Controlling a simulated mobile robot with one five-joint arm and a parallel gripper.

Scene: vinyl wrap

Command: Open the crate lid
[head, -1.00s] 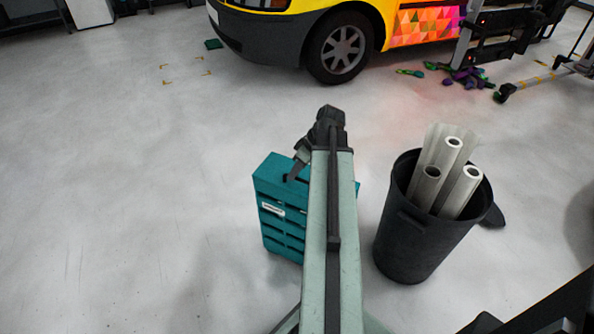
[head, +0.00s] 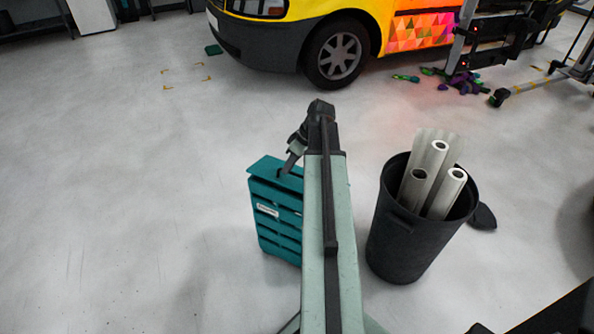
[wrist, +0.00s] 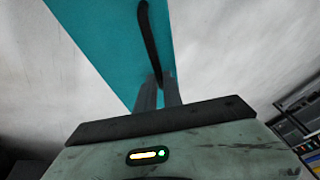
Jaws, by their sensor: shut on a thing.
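The teal slatted crate (head: 277,222) stands on the floor left of my arm, with a white label on its front. Its teal lid (head: 264,168) is on top and looks slightly tilted up, its edge a little apart from the body. My gripper (head: 286,170) reaches down to the lid. In the wrist view, the fingers (wrist: 159,92) are shut on the black handle (wrist: 150,40) that runs across the teal lid. My arm hides the right part of the crate in the head view.
A black bin (head: 409,235) with several pale rolls (head: 436,180) stands close on the right of my arm. A yellow van (head: 340,40) is at the back. Dark scraps (head: 465,82) lie near it. The floor at left is clear.

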